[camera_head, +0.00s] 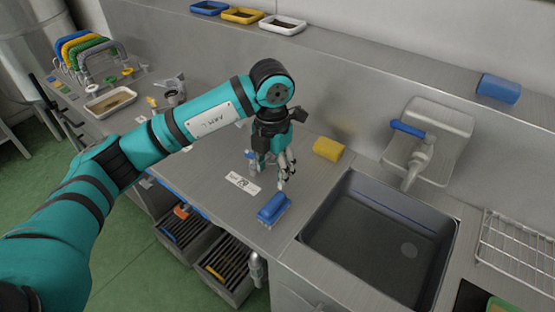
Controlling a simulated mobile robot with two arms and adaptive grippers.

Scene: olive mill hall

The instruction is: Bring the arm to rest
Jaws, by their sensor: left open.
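My left arm, teal with black joints, reaches in from the left over the steel counter (210,165). My left gripper (284,176) points down above the counter, open and with nothing seen between its fingers. A blue brush or block (272,208) lies just in front of the fingertips. A small clear bottle (251,162) stands beside the gripper on its left, and a white label (243,183) lies below it. A yellow sponge (328,149) lies to the right of the gripper. My right gripper is not in view.
A sink (385,240) with a tap (418,165) lies to the right, beside a wire rack (520,245). Blue, yellow and white trays (283,25) and a blue block (499,88) sit on the back shelf. Colored hoops (85,50) stand at the far left. Open drawers (222,270) hang below the counter.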

